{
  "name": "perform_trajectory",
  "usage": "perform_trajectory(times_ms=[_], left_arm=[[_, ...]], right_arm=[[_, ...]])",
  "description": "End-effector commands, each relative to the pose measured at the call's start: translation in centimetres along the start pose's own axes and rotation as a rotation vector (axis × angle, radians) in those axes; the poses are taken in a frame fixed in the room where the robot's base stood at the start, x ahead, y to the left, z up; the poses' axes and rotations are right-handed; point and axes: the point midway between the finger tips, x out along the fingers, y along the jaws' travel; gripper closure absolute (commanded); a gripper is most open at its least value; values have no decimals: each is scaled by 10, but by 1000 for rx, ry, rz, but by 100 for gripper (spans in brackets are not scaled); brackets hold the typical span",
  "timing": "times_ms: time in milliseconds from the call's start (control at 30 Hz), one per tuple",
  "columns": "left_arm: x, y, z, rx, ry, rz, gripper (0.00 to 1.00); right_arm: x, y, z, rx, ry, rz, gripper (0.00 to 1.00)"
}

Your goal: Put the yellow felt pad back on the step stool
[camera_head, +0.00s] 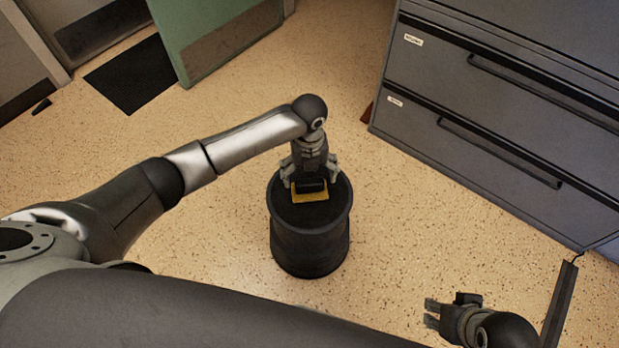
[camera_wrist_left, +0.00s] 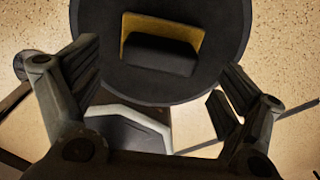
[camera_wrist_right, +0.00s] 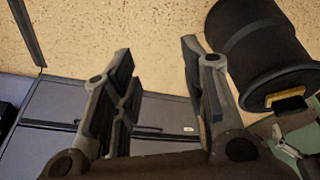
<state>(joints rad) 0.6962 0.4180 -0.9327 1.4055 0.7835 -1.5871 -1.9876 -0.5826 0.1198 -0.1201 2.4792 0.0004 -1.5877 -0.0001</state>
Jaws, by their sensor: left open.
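The step stool (camera_head: 311,245) is a dark, round drum standing upright on the floor. The yellow felt pad (camera_head: 312,196) lies on its top, with a black block on its upper side. In the left wrist view the pad (camera_wrist_left: 163,23) shows as a yellow edge around the block (camera_wrist_left: 160,57). My left gripper (camera_head: 308,184) points down over the stool top, open, with its fingers apart and nothing between them. The pad also shows in the right wrist view (camera_wrist_right: 290,96). My right gripper (camera_head: 431,313) is open and empty, away to the right of the stool.
A grey drawer cabinet (camera_head: 480,120) stands to the right behind the stool. A green panel (camera_head: 222,35) and a dark floor mat (camera_head: 133,75) are at the back left. A dark strip (camera_head: 559,305) lies at the lower right. The speckled floor around the stool is clear.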

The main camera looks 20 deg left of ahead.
Motion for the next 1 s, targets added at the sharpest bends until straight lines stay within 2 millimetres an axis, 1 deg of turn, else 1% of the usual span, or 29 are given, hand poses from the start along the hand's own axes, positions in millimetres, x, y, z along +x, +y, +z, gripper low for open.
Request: perform_trajectory(times_ms=[33,67,200,300,433,633,767,867,967,1000], left_arm=[[-20,-1,2,1,-5,-4,8],[-28,-1,1,1,-5,-4,8],[-59,0,1,1,-5,-2,8],[-66,-1,1,0,-2,-3,8],[-76,0,1,-1,-2,-2,8],[-80,-1,1,-1,-2,-2,8],[-76,-2,-5,-19,3,-10,8],[-66,-8,-22,-97,11,-39,8],[-51,-17,-49,-250,28,-93,8],[-46,-19,-62,-331,38,-117,8]], right_arm=[[-9,0,-4,0,6,0,60],[-11,0,-5,0,6,0,60],[-10,1,-7,-1,3,0,60],[6,0,-7,-1,-3,-1,60],[17,0,-7,-2,-6,-2,60],[23,-1,-7,-2,-7,-2,60],[24,-1,-7,-2,-7,-2,60],[24,0,-7,-2,-7,-2,60],[24,0,-7,-2,-7,-2,60],[24,0,-7,-2,-7,-2,60]])
